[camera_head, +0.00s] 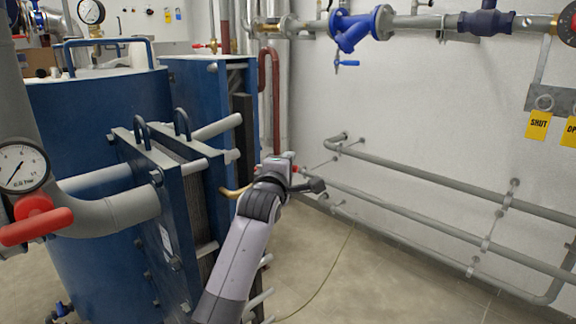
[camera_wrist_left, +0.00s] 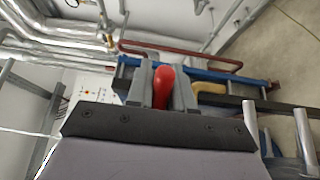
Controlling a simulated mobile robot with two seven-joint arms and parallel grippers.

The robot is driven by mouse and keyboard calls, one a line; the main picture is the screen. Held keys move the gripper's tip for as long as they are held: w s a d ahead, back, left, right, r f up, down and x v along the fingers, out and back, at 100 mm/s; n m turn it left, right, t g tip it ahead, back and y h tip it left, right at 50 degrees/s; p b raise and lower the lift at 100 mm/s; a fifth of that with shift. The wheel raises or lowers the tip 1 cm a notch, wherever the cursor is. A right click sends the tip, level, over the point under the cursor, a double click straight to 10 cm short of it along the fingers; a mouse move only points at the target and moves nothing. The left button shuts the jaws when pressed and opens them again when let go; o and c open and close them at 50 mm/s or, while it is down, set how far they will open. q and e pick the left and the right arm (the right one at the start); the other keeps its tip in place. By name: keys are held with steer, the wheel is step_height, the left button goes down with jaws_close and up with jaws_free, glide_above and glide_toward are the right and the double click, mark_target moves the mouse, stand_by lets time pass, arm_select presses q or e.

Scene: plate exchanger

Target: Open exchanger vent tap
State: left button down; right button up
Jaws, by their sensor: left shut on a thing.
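The vent tap's red lever (camera_wrist_left: 162,87) stands between the two grey fingers of my left gripper (camera_wrist_left: 162,88) in the left wrist view. The fingers are shut on it. In the head view my left gripper (camera_head: 283,168) is at the right side of the blue plate exchanger (camera_head: 180,225), and only a small bit of red shows beside it. A curved brass pipe (camera_head: 235,192) comes out just left of the gripper; it also shows in the left wrist view (camera_wrist_left: 212,88). The tap's body is hidden by the gripper. My right gripper is not in view.
A gauge (camera_head: 22,166) and a red-handled valve (camera_head: 36,225) are at the left. Grey pipes (camera_head: 430,210) run along the right wall. A blue strainer (camera_head: 355,28) is above. Yellow tags (camera_head: 538,125) hang at the right. The floor between exchanger and wall is mostly clear.

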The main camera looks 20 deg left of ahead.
arm_select(q)
steer(key=shift+a+r, duration=0.15)
steer(key=shift+r, duration=0.05)
steer(key=c, duration=1.1)
jaws_free()
steer(key=shift+f, duration=0.1)
steer(key=shift+s, duration=0.1)
steer(key=shift+s+d, duration=0.15)
steer(key=shift+s, duration=1.6)
steer(key=shift+s+d, duration=0.1)
steer(key=shift+s, duration=1.65)
